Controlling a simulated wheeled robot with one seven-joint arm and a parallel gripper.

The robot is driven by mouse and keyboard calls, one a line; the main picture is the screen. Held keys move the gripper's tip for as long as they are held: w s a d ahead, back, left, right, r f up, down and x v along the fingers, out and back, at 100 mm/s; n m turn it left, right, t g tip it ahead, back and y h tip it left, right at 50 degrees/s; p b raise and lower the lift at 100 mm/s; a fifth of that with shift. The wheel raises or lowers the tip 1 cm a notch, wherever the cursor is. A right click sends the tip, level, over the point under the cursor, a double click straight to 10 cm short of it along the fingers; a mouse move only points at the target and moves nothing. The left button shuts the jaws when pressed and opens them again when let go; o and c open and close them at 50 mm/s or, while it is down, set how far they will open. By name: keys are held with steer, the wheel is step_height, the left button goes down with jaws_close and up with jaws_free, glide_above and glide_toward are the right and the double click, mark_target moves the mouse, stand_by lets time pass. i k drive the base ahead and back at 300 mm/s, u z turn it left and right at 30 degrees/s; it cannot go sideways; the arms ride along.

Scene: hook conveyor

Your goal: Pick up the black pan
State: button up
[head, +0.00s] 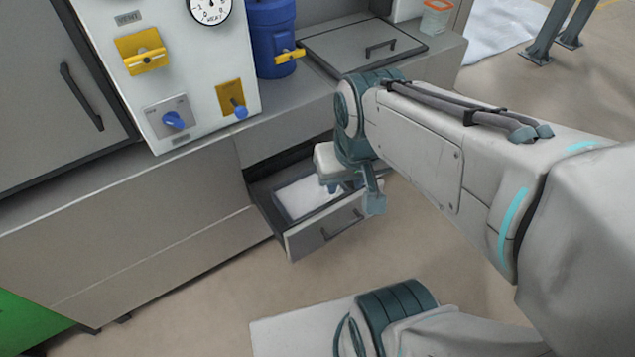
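No black pan can be made out in the head view. My gripper (352,190) is over the right part of an open grey drawer (325,232), with its tip near the drawer's front panel. Part of the gripper hides the drawer's right side. I cannot tell whether the fingers are apart or closed, or whether they touch anything. A white, flat-looking surface (303,197) shows inside the drawer, to the left of my gripper.
The drawer sticks out from a grey cabinet (140,235). Above it stand a white panel with a gauge (209,10) and yellow and blue controls, a blue container (272,30) and a closed grey lid with a handle (365,45). Open floor (215,300) lies in front.

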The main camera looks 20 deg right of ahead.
mark_target(296, 197)
steer(key=u, duration=2.1)
steer(key=i, duration=1.5)
steer(key=z, duration=3.4)
steer(key=i, duration=0.5)
steer(key=u, duration=0.05)
